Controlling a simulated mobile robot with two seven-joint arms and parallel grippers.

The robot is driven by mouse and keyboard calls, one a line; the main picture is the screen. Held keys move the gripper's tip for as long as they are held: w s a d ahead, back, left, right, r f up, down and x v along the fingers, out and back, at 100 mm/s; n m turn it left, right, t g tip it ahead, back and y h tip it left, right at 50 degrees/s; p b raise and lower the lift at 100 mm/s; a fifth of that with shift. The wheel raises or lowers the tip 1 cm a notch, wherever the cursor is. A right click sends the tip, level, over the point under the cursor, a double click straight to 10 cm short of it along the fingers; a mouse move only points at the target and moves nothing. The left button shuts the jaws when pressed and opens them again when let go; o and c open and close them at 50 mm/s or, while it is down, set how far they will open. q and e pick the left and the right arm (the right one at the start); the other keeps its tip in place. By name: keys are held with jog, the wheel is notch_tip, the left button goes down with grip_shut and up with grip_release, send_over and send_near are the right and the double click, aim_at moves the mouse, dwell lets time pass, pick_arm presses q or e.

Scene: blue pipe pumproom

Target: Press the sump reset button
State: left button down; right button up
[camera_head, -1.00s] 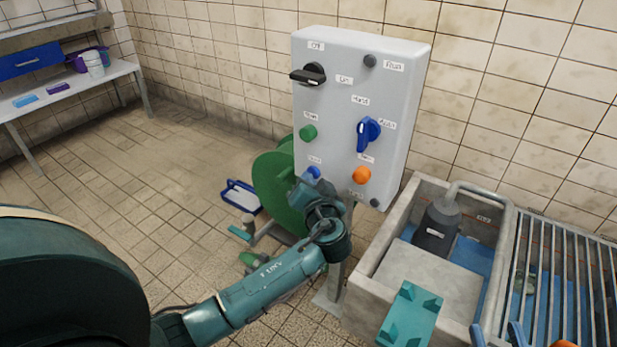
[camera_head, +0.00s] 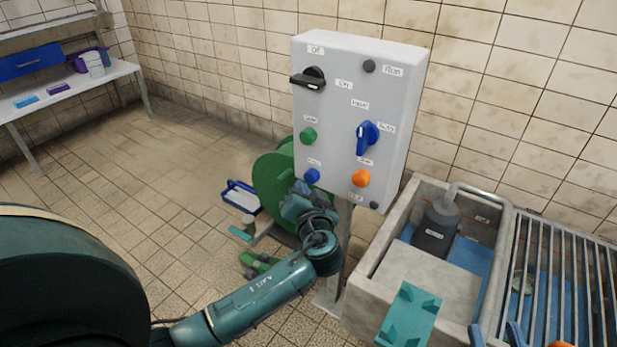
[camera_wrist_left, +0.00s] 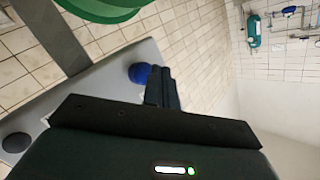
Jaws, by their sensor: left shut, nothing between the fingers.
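A grey control panel (camera_head: 335,115) stands upright on a post. It carries a blue round button (camera_head: 312,175) low on the left, a green button (camera_head: 308,135) above it and an orange button (camera_head: 361,178) to the right. The small labels are too blurred for me to tell which reads reset. My left gripper (camera_head: 296,200) is shut and empty, just below and in front of the blue button, apparently apart from it. In the left wrist view the blue button (camera_wrist_left: 140,73) shows beside the shut fingers (camera_wrist_left: 162,87). My right gripper is not in view.
The panel also has a black switch (camera_head: 309,78) and a blue turn handle (camera_head: 367,136). A green reel (camera_head: 272,185) stands behind my left gripper. A concrete sump (camera_head: 365,290) with a grey pump (camera_head: 437,226) lies to the right. The tiled floor at left is open.

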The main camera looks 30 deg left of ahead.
pick_arm(q)
jog(key=shift+s+a+p, duration=0.2)
jog(key=shift+s+p, duration=0.5)
jog(key=shift+s, duration=1.85)
